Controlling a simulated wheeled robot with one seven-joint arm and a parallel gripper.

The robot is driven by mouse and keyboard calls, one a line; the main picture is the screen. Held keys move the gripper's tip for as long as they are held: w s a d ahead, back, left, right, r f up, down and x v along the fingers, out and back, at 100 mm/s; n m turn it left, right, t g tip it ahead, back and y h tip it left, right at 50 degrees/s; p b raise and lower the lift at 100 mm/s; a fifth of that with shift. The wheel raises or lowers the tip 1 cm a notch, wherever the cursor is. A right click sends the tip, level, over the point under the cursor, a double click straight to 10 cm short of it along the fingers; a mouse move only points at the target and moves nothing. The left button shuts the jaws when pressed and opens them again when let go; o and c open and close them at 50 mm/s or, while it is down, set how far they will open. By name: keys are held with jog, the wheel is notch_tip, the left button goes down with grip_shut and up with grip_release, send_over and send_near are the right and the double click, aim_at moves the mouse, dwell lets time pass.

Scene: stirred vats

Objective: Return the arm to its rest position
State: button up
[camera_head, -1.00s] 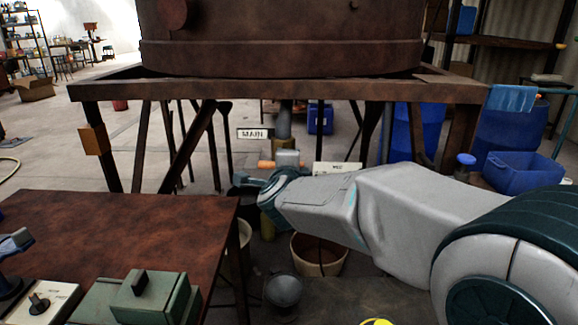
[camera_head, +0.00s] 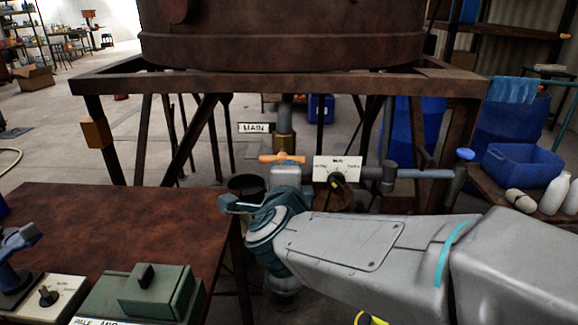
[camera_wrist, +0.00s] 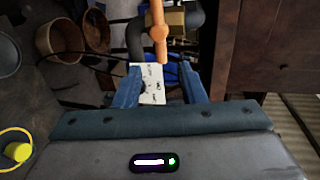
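My arm reaches in from the right in the head view, and my gripper (camera_head: 236,204) is at its far end, by the right edge of the rusty table. In the wrist view my gripper (camera_wrist: 160,88) has its two blue fingers apart, with no object seen held between them. An orange valve handle (camera_head: 282,158) sits on the pipe under the vat, beyond my gripper. It also shows in the wrist view (camera_wrist: 158,32), past the fingertips. A white plate with a black knob (camera_head: 337,170) is right of the handle. It also shows between the fingers in the wrist view (camera_wrist: 152,86), apparently beyond them.
The rusty table (camera_head: 110,225) at left carries a green box (camera_head: 150,292) and a knob panel (camera_head: 48,295). The vat's frame (camera_head: 290,84) spans the back. White bottles (camera_head: 553,194) and a blue tub (camera_head: 522,168) stand at right. Buckets (camera_wrist: 55,38) are on the floor.

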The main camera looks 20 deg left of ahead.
jog(key=shift+v, duration=0.8)
jog(key=d+r+n+g+y+p, duration=0.2)
jog(key=d+r+n+g+p, duration=0.3)
jog(key=d+n+p, duration=0.4)
jog(key=s+d+n+g+h+p, duration=0.3)
jog(key=s+d+p, duration=0.2)
jog(key=d, duration=0.5)
jog(key=s+d+n+g+h+p, duration=0.2)
jog(key=s+d+n+g+p, duration=0.1)
jog(key=s+d+p, duration=0.3)
jog(key=s+d+g, duration=0.1)
jog(key=s+d, duration=0.1)
jog(key=d, duration=0.2)
jog(key=shift+s+d+r+g+h, duration=0.2)
jog(key=shift+s+d+g+h, duration=0.1)
jog(key=shift+s+h, duration=0.1)
